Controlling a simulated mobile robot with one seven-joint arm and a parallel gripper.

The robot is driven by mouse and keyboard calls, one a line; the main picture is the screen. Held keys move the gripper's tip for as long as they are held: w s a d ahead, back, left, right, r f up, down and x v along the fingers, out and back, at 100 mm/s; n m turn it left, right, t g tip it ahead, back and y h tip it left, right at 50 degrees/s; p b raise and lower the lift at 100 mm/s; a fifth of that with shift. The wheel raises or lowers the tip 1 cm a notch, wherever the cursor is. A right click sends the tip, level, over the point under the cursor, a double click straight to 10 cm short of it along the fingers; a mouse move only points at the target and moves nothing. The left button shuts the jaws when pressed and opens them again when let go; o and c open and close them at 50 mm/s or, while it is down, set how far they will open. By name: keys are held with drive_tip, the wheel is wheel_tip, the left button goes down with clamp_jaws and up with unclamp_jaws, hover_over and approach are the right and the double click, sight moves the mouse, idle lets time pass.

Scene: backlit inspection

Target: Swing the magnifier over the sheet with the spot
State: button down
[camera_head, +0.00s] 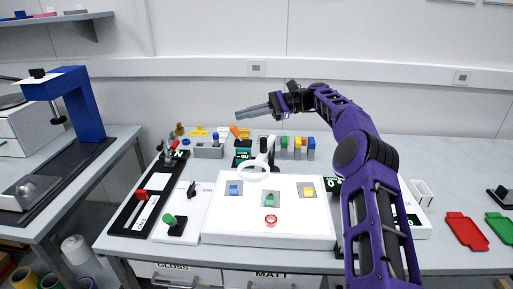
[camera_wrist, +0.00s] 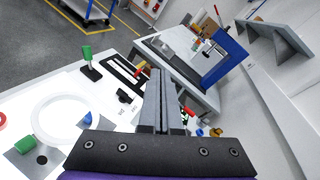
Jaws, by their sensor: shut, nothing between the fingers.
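The magnifier is a white ring (camera_head: 243,167) by a pale stand with a dark knob at the back edge of the white light panel (camera_head: 300,233). The ring also shows in the wrist view (camera_wrist: 60,97), at the lower left. Three grey sheets lie on the panel: left with a blue block (camera_head: 234,190), middle with a green block (camera_head: 270,200), right with a yellow block (camera_head: 308,192).
A red ring (camera_head: 270,219) lies on the panel's front part. A green-knobbed switch (camera_head: 169,219) and a red-handled slider (camera_head: 141,195) are left of it. Several coloured blocks (camera_head: 298,143) stand behind. Red (camera_head: 466,231) and green trays are at right. The air around my gripper is clear.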

drive_tip(key=a+n+h, duration=0.1)
drive_tip(key=n, duration=0.3)
drive_tip(key=n+t+h+b, duration=0.2)
drive_tip(key=n+t+h, duration=0.4)
drive_tip(key=n, duration=1.2)
hover_over(262, 149)
drive_tip(key=s, duration=0.2)
drive_tip(key=f, duration=0.2)
drive_tip(key=f+g+h, duration=0.1)
drive_tip(key=shift+a+f, duration=0.3)
drive_tip(key=shift+a, duration=0.1)
drive_tip(key=shift+s+d+f+n+t+h, duration=0.15)
drive_tip(key=shift+d+n+t+h, duration=0.3)
drive_tip(key=shift+n, duration=0.65)
drive_tip(key=x, duration=1)
drive_tip(key=shift+s+d, duration=0.3)
drive_tip(key=shift+d, duration=0.35)
drive_tip(key=shift+s+d, duration=0.3)
drive_tip(key=shift+d, duration=0.35)
drive_tip(key=shift+s+d, duration=0.3)
drive_tip(key=shift+d, duration=0.35)
drive_tip(key=shift+g, duration=0.25)
